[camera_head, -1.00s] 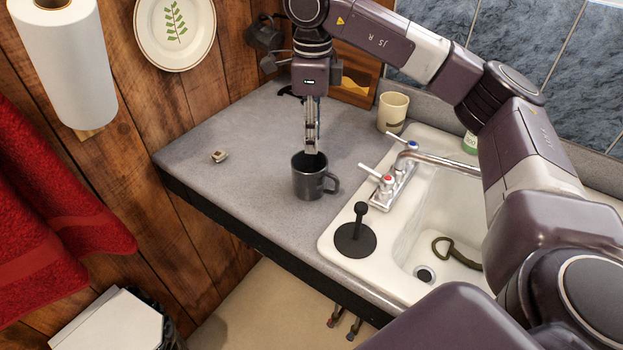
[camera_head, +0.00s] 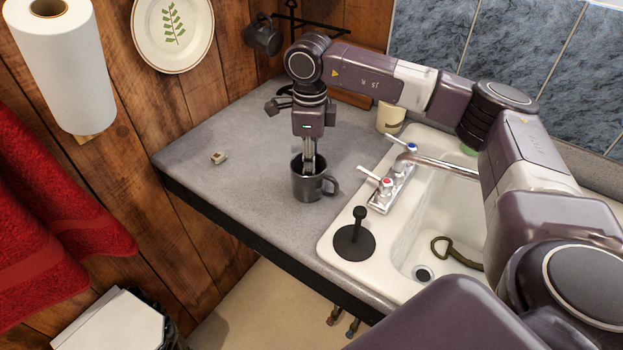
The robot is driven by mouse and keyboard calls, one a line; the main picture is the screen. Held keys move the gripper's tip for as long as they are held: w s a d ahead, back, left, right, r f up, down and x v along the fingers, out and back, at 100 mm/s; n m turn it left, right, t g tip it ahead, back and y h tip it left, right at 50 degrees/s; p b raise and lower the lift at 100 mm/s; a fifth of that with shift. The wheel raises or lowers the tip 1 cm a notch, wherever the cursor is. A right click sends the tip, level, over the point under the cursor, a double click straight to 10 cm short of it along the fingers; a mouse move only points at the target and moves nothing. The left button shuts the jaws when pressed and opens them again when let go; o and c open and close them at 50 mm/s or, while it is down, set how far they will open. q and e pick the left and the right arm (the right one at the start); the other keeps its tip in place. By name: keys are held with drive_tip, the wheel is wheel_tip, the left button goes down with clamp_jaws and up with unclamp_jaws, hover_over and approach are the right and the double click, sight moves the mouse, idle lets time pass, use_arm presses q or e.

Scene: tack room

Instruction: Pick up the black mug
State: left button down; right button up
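The black mug (camera_head: 306,187) stands upright on the grey counter (camera_head: 240,175), left of the sink, with its handle to the right. My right gripper (camera_head: 309,168) points straight down at the mug, and its fingers reach into the mug's opening. The fingertips are hidden inside the mug or behind its rim, so whether they are open or shut on the wall cannot be seen. My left gripper is not in view.
The white sink (camera_head: 392,262) with its faucet (camera_head: 384,184) is right of the mug, and a black plunger-like stopper (camera_head: 354,240) lies on its edge. A cream cup (camera_head: 390,118) stands behind, partly covered by my arm. A second dark mug (camera_head: 263,38) hangs at the back.

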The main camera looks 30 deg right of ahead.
drive_tip(key=c, duration=0.7)
clamp_jaws()
drive_tip(key=shift+r, duration=0.15)
drive_tip(key=shift+w+r, duration=0.1)
drive_tip(key=shift+r, duration=0.1)
wheel_tip(320, 180, up, 12)
drive_tip(key=shift+f+b, duration=0.1)
drive_tip(key=shift+b, duration=1.1)
wheel_tip(320, 180, up, 8)
drive_tip(key=p, duration=0.1)
drive_tip(key=shift+f, duration=0.15)
